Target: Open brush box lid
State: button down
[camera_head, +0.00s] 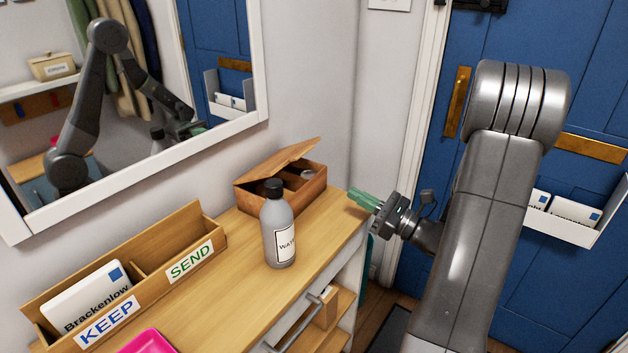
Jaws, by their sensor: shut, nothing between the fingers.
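The wooden brush box (310,193) stands at the far end of the wooden cabinet top, against the wall. Its lid (278,164) is tilted up, partly open, with the raised edge toward the right. A small pale or metallic item shows inside under the lid; I cannot tell what it is. My gripper (360,199) has green fingertips and is shut and empty. It is to the right of the box, apart from it, near the cabinet's right edge.
A grey bottle (277,235) stands just in front of the box. A KEEP/SEND letter tray (150,265) holds a Brackenlow letter (92,297). A pink tray (147,343) lies at the front. A mirror (130,215) hangs above. A blue door (600,70) stands at right.

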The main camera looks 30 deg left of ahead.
jog(key=shift+w+f, duration=0.1)
jog(key=shift+f, duration=0.2)
jog(key=a+r, duration=0.6)
jog(key=a, duration=0.5)
jog(key=shift+a+p, duration=0.25)
jog(key=shift+p, duration=0.15)
jog(key=shift+r, duration=0.2)
